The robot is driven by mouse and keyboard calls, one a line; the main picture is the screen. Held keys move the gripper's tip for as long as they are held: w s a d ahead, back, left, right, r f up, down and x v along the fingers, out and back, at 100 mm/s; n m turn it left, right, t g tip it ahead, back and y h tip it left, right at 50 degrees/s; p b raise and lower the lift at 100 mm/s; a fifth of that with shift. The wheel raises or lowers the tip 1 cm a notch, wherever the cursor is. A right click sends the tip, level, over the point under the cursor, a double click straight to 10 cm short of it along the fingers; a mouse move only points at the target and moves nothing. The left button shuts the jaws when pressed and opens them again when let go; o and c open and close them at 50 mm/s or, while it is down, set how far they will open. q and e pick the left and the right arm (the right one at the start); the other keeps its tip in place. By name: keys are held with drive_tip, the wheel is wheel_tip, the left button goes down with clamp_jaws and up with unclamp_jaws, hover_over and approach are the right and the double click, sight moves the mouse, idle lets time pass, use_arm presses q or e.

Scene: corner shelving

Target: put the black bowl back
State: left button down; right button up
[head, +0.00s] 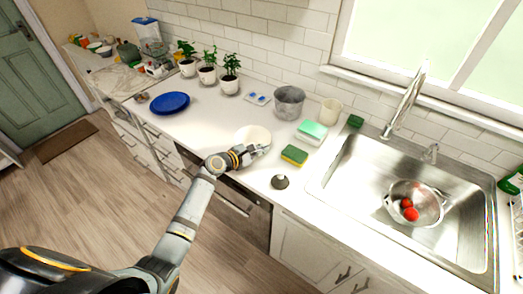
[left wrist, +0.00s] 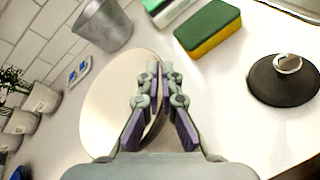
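No plainly recognisable black bowl shows. My left gripper (head: 262,149) is at the right edge of a round cream dish (head: 251,134) on the counter. In the left wrist view, the fingers of my left gripper (left wrist: 161,82) are close together with the rim of the cream dish (left wrist: 108,100) between them. I cannot tell whether the dish is lifted. A small black domed piece with a metal top (head: 280,182) sits apart on the counter to the right; it also shows in the left wrist view (left wrist: 285,85). My right gripper is not in view.
A grey metal pot (head: 289,103), a cream cup (head: 330,111) and sponges (head: 294,156) stand near the dish. The sink (head: 345,185) holds a colander (head: 428,208) with red items. A blue plate (head: 169,103) and potted plants (head: 230,76) are left.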

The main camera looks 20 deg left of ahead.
use_arm(q)
drive_tip(key=shift+w+f, duration=0.1)
drive_tip(key=shift+f, duration=0.2)
drive_tip(key=shift+f, duration=0.15)
drive_tip(key=c, duration=1.5)
unclamp_jaws()
drive_tip(key=shift+s+a, duration=0.1)
drive_tip(key=shift+s, duration=0.1)
drive_tip(key=shift+v, duration=5.9)
